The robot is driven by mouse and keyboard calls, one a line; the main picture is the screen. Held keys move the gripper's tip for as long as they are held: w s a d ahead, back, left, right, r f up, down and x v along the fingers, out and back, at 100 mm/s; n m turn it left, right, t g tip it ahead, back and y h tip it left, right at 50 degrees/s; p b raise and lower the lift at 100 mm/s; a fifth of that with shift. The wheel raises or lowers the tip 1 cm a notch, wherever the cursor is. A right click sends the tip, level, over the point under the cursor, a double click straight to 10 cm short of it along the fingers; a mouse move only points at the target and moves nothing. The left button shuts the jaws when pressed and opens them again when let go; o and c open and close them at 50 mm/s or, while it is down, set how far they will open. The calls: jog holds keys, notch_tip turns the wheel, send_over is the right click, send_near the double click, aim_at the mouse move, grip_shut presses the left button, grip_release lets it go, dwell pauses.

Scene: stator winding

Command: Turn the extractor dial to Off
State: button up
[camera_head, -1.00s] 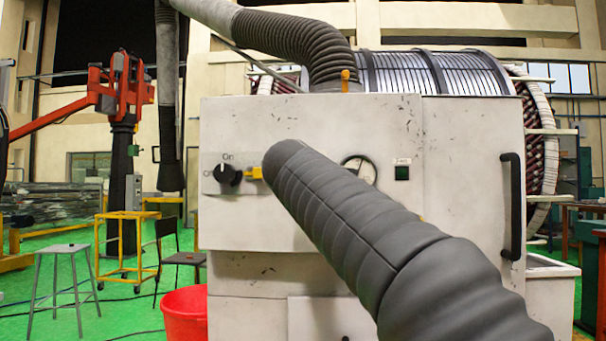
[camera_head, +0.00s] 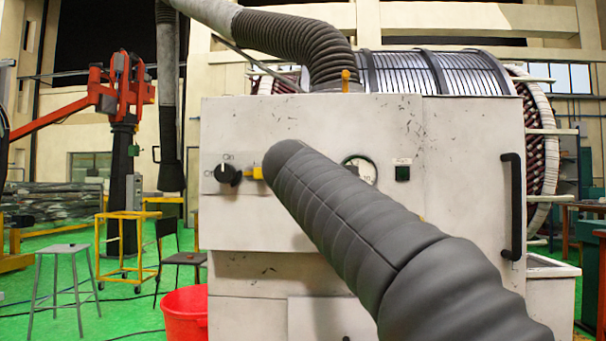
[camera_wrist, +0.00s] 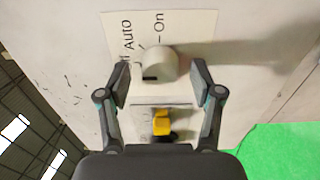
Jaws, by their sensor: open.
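A cream round dial (camera_wrist: 158,65) on a white label marked Auto and On, with a third word partly covered, shows in the wrist view. My gripper (camera_wrist: 160,82) is open, its fingers either side of the dial; I cannot tell whether they touch it. A dark mark shows on the dial's lower left side; its setting is unclear. No extractor name is readable.
A round gauge (camera_head: 361,168) and a black handle (camera_head: 511,205) are on the white cabinet (camera_head: 300,120). A red bin (camera_head: 184,312) stands at lower left.

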jog(key=s, duration=1.2)
jog(key=shift+a, duration=0.2)
